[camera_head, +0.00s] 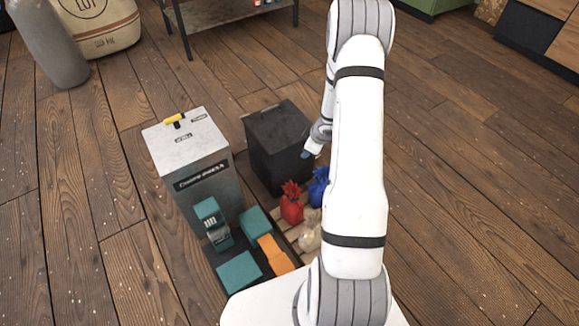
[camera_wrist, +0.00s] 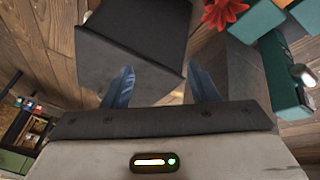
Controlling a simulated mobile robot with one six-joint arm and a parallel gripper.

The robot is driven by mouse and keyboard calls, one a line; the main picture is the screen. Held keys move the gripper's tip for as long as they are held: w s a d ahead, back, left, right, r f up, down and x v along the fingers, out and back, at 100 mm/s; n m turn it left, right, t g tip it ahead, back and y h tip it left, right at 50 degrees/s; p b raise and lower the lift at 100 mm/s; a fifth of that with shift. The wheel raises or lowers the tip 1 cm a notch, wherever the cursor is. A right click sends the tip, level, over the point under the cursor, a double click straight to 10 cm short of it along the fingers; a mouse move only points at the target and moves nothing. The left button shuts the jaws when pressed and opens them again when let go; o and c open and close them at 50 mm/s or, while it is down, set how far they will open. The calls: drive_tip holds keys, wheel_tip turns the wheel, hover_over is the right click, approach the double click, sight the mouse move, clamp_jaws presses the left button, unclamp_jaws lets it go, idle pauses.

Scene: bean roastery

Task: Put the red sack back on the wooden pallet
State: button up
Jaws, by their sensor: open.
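The red sack (camera_head: 291,205), with a gathered top, stands upright at the back left of the wooden pallet (camera_head: 292,234); I cannot tell whether its base rests fully on the slats. Its red top (camera_wrist: 223,12) shows at the upper edge of the wrist view. A blue sack (camera_head: 318,188) and a cream sack (camera_head: 309,236) stand beside it, partly hidden by my arm, as is much of the pallet. My gripper (camera_wrist: 162,88) is open and empty, with blue fingers apart. In the head view my gripper (camera_head: 307,154) is above and behind the sacks, near a black bin.
The black bin (camera_head: 280,147) stands close behind the sacks. A grey metal cabinet (camera_head: 187,155) is left of it, with teal boxes (camera_head: 239,271) and orange blocks (camera_head: 271,250) in front. The wooden floor is open at far left and right.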

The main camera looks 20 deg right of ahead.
drive_tip(key=s+a+r+m+h, duration=0.2)
drive_tip(key=s+r+m, duration=0.1)
drive_tip(key=r, duration=0.7)
drive_tip(key=s+a+r+m+h, duration=0.2)
drive_tip(key=s+r, duration=0.1)
drive_tip(key=r, duration=0.7)
drive_tip(key=s+a+r+m+g+y, duration=0.1)
drive_tip(key=s+a+r, duration=0.4)
drive_tip(key=s, duration=0.5)
drive_tip(key=s+a+r+m+g+y, duration=0.2)
drive_tip(key=s+a+r+m+g, duration=0.1)
drive_tip(key=s+a, duration=0.7)
drive_tip(key=shift+s+r, duration=0.45)
drive_tip(key=shift+r, duration=0.45)
